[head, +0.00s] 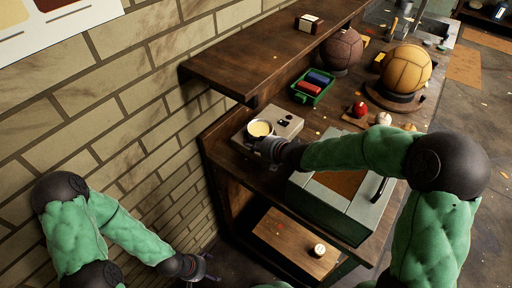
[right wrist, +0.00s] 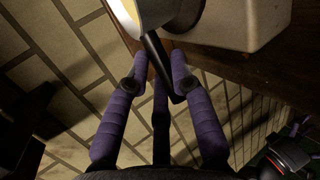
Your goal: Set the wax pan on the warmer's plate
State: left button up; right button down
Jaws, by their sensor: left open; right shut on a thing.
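The wax pan (head: 260,128) is a small pale pan with yellow wax inside. In the head view it is at the left part of the warmer (head: 286,123), a light grey box on the bench. My right gripper (head: 265,147) is shut on the pan's dark handle (right wrist: 154,48), which shows between the purple fingers in the right wrist view. The warmer's side (right wrist: 240,30) shows at the upper right there. My left gripper (head: 208,268) is open and empty, low by the brick wall.
A wooden shelf (head: 270,55) overhangs the bench behind the warmer. A green tray (head: 312,86) with red and blue rolls, balls on stands (head: 405,70) and small balls (head: 384,118) stand further right. A grey case (head: 335,205) is in front, under my right arm.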

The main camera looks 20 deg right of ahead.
jog(key=shift+r, duration=0.1)
jog(key=c, duration=1.1)
grip_release()
jog(key=shift+p+v, duration=2.35)
jog(key=shift+v, duration=3.65)
